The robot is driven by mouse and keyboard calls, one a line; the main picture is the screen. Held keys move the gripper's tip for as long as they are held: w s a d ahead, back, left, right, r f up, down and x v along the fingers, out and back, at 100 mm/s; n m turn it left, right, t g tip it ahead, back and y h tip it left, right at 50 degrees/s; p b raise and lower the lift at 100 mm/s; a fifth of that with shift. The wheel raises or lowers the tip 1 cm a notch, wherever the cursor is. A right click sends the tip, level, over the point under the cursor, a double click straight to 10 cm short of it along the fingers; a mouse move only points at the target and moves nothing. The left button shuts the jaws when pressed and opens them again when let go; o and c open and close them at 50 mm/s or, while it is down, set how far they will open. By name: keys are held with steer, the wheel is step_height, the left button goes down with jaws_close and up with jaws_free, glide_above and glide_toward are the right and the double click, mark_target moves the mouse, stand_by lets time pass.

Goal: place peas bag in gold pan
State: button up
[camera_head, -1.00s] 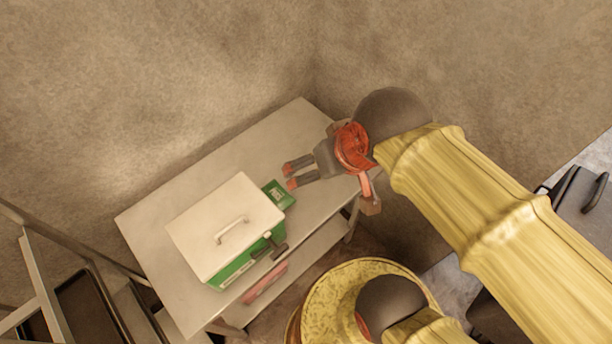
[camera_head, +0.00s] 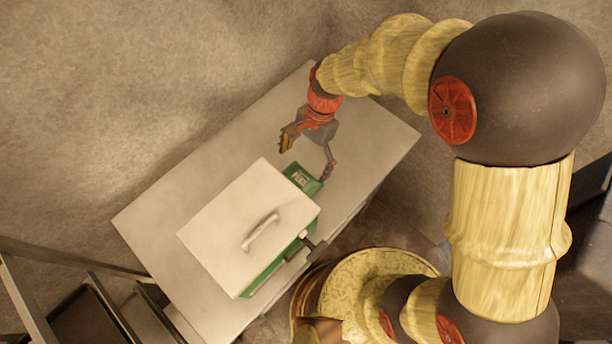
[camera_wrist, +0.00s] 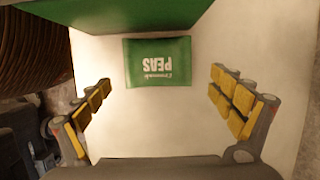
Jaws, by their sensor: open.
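The peas bag (camera_head: 303,178) is a small green packet with white lettering, lying flat on the table beside the cooler. In the wrist view the peas bag (camera_wrist: 158,62) lies ahead of my gripper, between the lines of its two fingers. My gripper (camera_head: 308,156) is open and empty above the table, its fingers spread on either side of the bag. In the wrist view my gripper (camera_wrist: 160,104) shows yellow pads on both fingers, apart from the bag. I cannot make out a gold pan in these frames.
A green cooler with a white lid (camera_head: 245,225) and handle stands on the table right next to the bag. The pale table (camera_head: 375,135) is clear toward its far right end. Walls rise behind it. A metal rack (camera_head: 90,300) stands at the lower left.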

mark_target(300, 178)
steer(key=b+x, duration=0.2)
steer(key=x, duration=0.5)
steer(key=shift+s+d+f, duration=0.1)
steer(key=shift+s+f, duration=0.1)
steer(key=c, duration=1.1)
steer(key=shift+o, duration=0.2)
steer(key=shift+r, duration=0.1)
